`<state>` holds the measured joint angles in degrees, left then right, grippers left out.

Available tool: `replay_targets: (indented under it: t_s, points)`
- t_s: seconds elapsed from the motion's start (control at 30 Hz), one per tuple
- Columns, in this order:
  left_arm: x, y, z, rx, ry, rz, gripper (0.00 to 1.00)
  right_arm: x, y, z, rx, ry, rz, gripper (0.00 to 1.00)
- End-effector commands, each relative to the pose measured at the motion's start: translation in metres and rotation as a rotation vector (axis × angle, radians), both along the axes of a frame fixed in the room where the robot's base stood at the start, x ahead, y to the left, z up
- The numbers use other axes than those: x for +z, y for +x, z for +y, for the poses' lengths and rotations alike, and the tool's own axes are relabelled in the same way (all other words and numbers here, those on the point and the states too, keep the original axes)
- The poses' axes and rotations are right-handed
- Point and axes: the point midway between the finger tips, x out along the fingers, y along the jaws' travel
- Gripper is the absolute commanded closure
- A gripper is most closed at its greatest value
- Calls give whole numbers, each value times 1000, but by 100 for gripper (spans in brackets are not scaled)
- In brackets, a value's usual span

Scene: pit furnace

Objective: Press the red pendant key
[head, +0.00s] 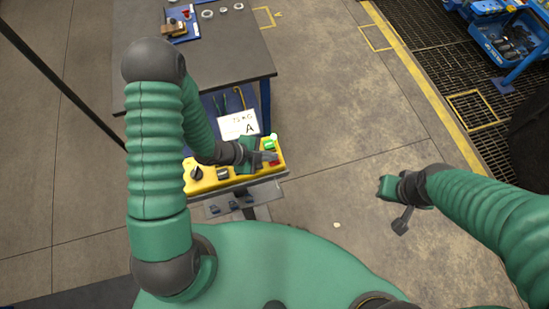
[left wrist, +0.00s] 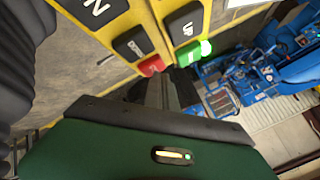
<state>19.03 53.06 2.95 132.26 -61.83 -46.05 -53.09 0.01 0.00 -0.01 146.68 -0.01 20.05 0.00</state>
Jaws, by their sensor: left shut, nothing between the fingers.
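The yellow pendant box (head: 209,183) lies below the table's front edge, with dark keys and knobs. The red key (head: 275,161) is at its right end, partly hidden by my left gripper (head: 268,157). The red key also shows in the left wrist view (left wrist: 151,66), beside a lit green key (left wrist: 190,54). My left gripper is shut and empty, its fingertips right by the red key in the left wrist view (left wrist: 160,84). I cannot tell whether they touch it. My right gripper (head: 402,221) hangs over the floor to the right, away from the pendant; its jaws are unclear.
A white card marked A (head: 238,124) stands behind the pendant. A grey table (head: 225,50) with rings and small parts is beyond it. Blue bins (head: 505,45) stand at the far right past a floor grating. The floor between is mostly clear.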

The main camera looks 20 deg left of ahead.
Motion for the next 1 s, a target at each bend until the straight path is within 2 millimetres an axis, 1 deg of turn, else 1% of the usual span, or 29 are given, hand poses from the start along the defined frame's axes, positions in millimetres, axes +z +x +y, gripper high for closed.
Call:
replay_targets:
  t_s: [0.23,0.53,0.83,1.0]
  points:
    - [-4,0,1,1,1,2,100,-3,0,0,0,0,0,100]
    - [-3,0,1,2,2,2,100,-2,0,0,0,0,0,100]
    - [13,0,-3,0,1,1,100,10,0,0,0,0,0,100]
    - [14,0,-4,0,1,1,100,11,0,0,0,0,0,100]
